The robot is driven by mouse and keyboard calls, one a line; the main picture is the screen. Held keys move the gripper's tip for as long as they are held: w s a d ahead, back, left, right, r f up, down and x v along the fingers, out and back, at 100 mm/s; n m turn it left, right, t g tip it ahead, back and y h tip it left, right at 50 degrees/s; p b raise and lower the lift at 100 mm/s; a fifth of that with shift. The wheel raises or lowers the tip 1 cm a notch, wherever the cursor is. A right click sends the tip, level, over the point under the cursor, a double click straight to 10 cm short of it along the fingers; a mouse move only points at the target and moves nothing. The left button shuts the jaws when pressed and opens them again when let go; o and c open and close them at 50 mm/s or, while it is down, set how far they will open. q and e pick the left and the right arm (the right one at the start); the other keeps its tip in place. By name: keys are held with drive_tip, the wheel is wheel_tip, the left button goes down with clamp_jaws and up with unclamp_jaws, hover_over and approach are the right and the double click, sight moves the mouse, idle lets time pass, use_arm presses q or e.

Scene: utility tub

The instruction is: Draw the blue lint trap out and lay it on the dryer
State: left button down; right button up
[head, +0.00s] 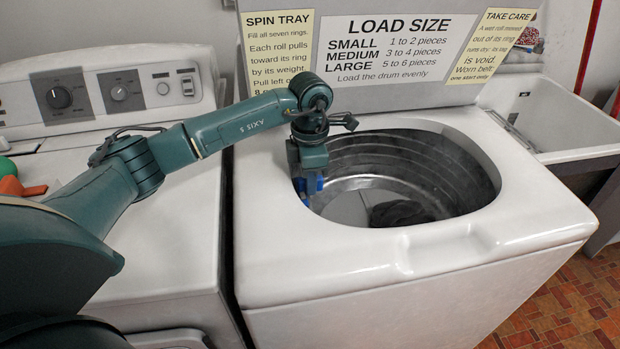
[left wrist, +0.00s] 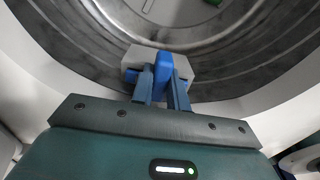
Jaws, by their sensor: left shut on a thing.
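The blue lint trap (head: 313,185) shows only as a small patch under my left gripper, at the left inner rim of the washer's drum opening. In the left wrist view the blue lint trap (left wrist: 163,68) stands between the fingertips, against a grey piece at the drum's edge. I cannot tell whether it is still seated there. My left gripper (left wrist: 163,88) is shut on it; in the head view the gripper (head: 308,180) points down and hides most of it. The dryer (head: 160,225) is the white machine on the left. My right gripper is not in view.
The open washer (head: 400,255) holds a dark bundle (head: 400,212) in its drum. Its raised lid (head: 400,85) stands behind. Green (head: 6,167) and orange (head: 20,187) items lie at the dryer's left; its middle top is clear. A utility tub (head: 560,115) stands right.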

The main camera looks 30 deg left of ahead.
use_arm(q)
drive_tip(key=shift+r+p, duration=0.65)
drive_tip(key=shift+r, duration=0.45)
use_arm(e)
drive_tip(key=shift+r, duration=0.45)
use_arm(q)
drive_tip(key=shift+r+p, duration=0.5)
drive_tip(key=shift+r, duration=0.25)
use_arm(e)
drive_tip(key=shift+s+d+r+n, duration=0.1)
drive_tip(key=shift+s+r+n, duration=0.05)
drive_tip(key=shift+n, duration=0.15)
